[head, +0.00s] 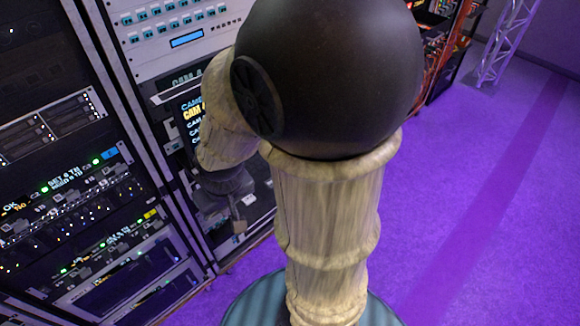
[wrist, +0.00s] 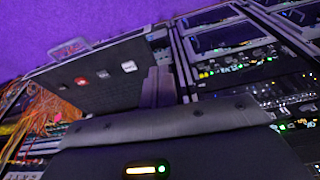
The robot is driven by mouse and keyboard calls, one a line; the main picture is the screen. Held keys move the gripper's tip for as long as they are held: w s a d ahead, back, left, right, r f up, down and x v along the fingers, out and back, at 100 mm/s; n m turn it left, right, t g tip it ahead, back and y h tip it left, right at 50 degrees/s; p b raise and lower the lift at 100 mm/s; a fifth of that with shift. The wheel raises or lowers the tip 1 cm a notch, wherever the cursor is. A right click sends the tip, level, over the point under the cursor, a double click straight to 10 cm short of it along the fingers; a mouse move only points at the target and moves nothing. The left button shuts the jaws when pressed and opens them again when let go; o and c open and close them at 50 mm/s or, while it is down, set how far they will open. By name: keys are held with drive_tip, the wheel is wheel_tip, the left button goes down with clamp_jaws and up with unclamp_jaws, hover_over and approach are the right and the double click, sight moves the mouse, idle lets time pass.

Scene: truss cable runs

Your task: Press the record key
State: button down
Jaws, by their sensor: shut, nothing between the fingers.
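A dark panel (wrist: 105,88) with a row of small keys shows in the wrist view. In the head view a pale key (head: 248,200) shows just right of my gripper; I cannot make out the red one there. My gripper (wrist: 158,72) is shut and empty, to the right of the keys in the wrist view. Contact is not visible.
Equipment racks with lit modules (head: 75,215) stand at the left, close to my arm. A screen (head: 190,122) is partly hidden by my arm. Orange cables (wrist: 50,120) hang beside the panel. Purple floor (head: 480,200) is clear at the right, with a truss (head: 502,45) behind.

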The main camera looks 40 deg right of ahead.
drive_tip(key=w+d+f+n+g+h+p, duration=0.1)
drive_tip(key=w+d+f+n+h+p, duration=0.2)
drive_tip(key=d, duration=0.4)
drive_tip(key=w+d+f+n+h+p, duration=0.1)
drive_tip(key=w+d+f, duration=0.3)
drive_tip(key=w+d, duration=0.15)
drive_tip(key=w+d+n+h+p, duration=0.1)
drive_tip(key=w+d+n+h, duration=0.1)
drive_tip(key=d, duration=0.5)
drive_tip(key=w+d+r+n+h+p, duration=0.1)
drive_tip(key=w+d+n+h, duration=0.1)
drive_tip(key=d+n, duration=0.3)
drive_tip(key=d+h, duration=0.1)
drive_tip(key=d, duration=0.2)
drive_tip(key=shift+d+r+p, duration=0.15)
drive_tip(key=shift+r+p, duration=0.05)
drive_tip(key=shift+p, duration=0.2)
